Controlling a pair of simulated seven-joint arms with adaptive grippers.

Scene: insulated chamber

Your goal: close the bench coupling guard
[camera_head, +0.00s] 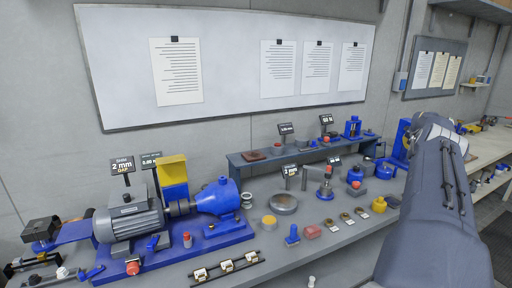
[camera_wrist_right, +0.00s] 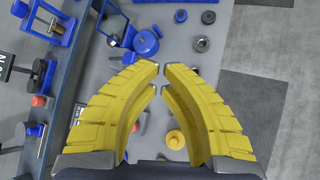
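The yellow coupling guard (camera_head: 173,172) stands raised above the shaft coupling (camera_head: 180,207), between the grey motor (camera_head: 128,217) and the blue pump-like housing (camera_head: 219,197) on the blue base. The coupling shows below it. My right gripper (camera_wrist_right: 161,76) has yellow fingers with tips almost meeting and nothing visible between them. It is over the right part of the bench, far from the guard. In the head view my right arm rises at the right and hides its fingers. My left gripper is not in view.
A low blue-grey shelf (camera_head: 262,161) with small devices stands behind the bench's middle. A round grey dish (camera_head: 283,203), a red block (camera_head: 312,231), a blue knob piece (camera_head: 292,235) and a rail with white clips (camera_head: 227,265) lie around. Little bare bench shows before the blue base.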

